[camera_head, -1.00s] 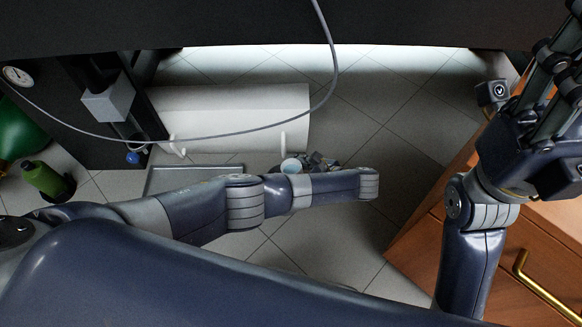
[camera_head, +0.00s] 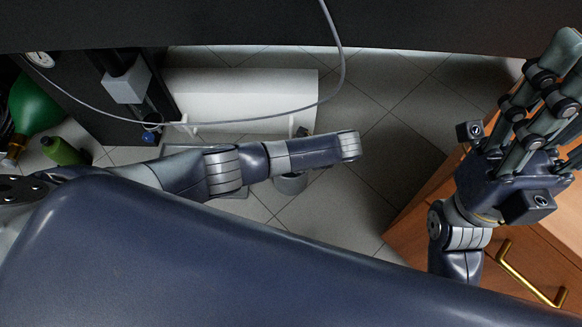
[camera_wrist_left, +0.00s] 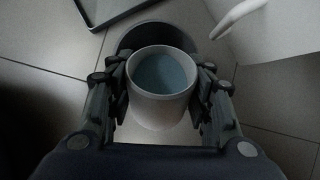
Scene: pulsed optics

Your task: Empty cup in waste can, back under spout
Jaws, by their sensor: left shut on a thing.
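In the left wrist view a white cup (camera_wrist_left: 160,108) with pale blue liquid in it sits between the fingers of my left gripper (camera_wrist_left: 162,95), which is shut on it. The cup looks upright. Just beyond the cup is the dark round mouth of a can (camera_wrist_left: 150,38), partly hidden by the cup. In the head view a grey cylindrical can (camera_head: 290,184) shows below my left forearm, which hides the cup and most of the left hand. My right gripper (camera_head: 545,95) is raised at the right with its fingers spread, open and empty. I cannot make out the spout.
A dark-rimmed tray (camera_wrist_left: 97,22) lies on the tiled floor, beside a white block-like housing (camera_head: 245,95). A grey cable (camera_head: 342,75) hangs across the view. A green bottle (camera_head: 62,151) stands at left; a wooden drawer cabinet (camera_head: 520,262) stands at right.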

